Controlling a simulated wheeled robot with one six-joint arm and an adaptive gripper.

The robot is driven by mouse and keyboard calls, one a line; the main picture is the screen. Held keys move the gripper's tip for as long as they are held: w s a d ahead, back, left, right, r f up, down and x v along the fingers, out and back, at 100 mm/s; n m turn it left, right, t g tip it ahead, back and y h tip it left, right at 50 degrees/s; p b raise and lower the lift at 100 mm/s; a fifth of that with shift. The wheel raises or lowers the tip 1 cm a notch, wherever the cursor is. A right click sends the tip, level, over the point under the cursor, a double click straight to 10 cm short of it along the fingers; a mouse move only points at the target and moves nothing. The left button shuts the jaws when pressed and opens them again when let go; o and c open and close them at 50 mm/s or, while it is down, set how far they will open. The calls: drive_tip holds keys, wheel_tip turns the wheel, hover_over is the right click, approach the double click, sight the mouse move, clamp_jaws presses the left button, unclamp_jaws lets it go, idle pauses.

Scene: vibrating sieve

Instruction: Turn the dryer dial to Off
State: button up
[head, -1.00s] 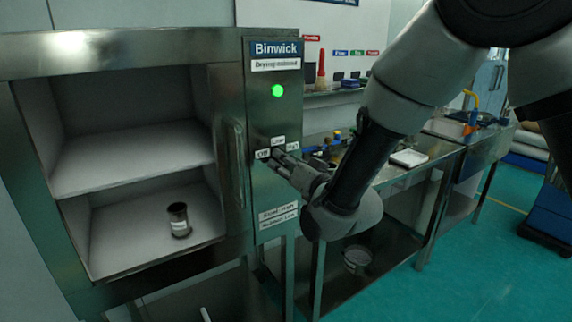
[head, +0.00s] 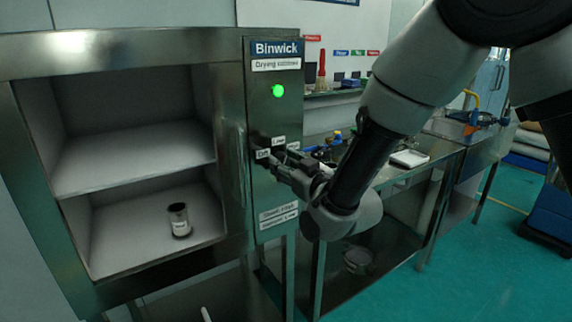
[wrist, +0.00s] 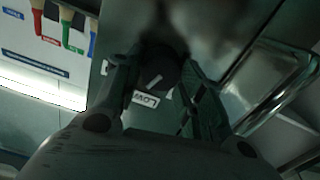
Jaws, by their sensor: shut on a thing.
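The dark round dryer dial (wrist: 158,74) sits on the front panel of the drying cabinet (head: 262,215). It has a white line across its face, slanting, with its lower end near the Low label (wrist: 152,97) in the wrist view. The head view shows the Off label (head: 263,154) at left, and the High label (head: 293,146) is partly covered. My gripper (wrist: 160,72) is shut on the dial, one finger on each side. In the head view my gripper (head: 279,166) hides the dial.
A green lamp (head: 278,91) is lit above the dial. A vertical door handle (head: 238,165) stands close left of my gripper. A steel bench (head: 400,172) stands to the right.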

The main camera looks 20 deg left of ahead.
drive_tip(key=n, duration=0.4)
drive_tip(key=shift+n, duration=0.3)
drive_tip(key=shift+s+a+f+n, duration=0.1)
drive_tip(key=shift+f+n, duration=0.05)
drive_tip(key=shift+n, duration=2.8)
drive_tip(key=shift+s+f+n, duration=0.1)
drive_tip(key=shift+n, duration=2.85)
drive_tip(key=o, duration=1)
